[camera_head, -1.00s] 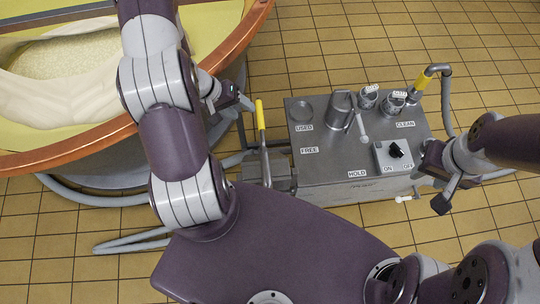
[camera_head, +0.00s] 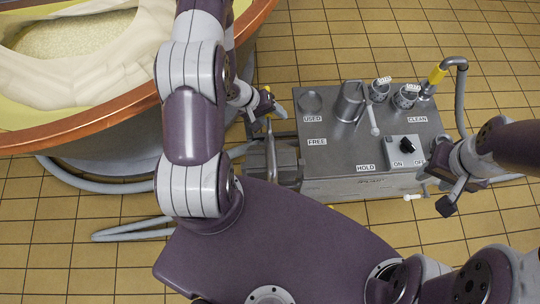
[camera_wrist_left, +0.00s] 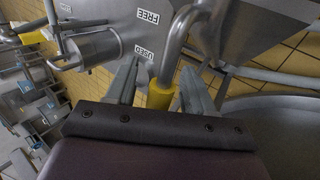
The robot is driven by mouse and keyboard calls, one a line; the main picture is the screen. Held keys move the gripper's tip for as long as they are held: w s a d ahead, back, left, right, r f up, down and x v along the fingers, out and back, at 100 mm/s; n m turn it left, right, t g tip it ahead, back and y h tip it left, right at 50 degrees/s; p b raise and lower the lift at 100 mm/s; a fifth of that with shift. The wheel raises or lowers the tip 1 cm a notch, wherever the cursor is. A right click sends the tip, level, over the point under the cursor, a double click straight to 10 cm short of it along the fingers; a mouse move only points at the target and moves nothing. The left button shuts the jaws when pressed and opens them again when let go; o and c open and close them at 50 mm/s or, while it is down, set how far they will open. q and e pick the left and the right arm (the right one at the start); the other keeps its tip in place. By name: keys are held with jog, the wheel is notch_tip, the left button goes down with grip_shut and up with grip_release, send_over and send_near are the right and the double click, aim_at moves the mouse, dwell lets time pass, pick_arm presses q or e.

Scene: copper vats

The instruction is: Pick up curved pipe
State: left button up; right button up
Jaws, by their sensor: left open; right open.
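A grey curved pipe with a yellow sleeve stands upright left of the steel control box; in the head view its grey lower part (camera_head: 271,155) shows, while my left gripper hides most of the sleeve. In the left wrist view the pipe's yellow sleeve (camera_wrist_left: 160,96) lies between the two fingers of my left gripper (camera_wrist_left: 158,84), which is open around it. My left gripper also shows in the head view (camera_head: 272,109). My right gripper (camera_head: 446,192) is open and empty by the box's right front corner.
The steel box (camera_head: 340,139) carries a metal cup (camera_head: 350,103), small labelled containers (camera_head: 405,97) and a switch (camera_head: 406,147). A copper-rimmed vat (camera_head: 110,120) stands left. Grey hoses (camera_head: 130,233) lie on the tiles.

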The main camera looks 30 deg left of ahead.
pick_arm(q)
grip_shut()
jog(key=shift+r, duration=0.1)
jog(key=shift+r, duration=0.3)
notch_tip(320, 180, up, 17)
jog(key=p, duration=0.7)
jog(key=shift+r, duration=0.2)
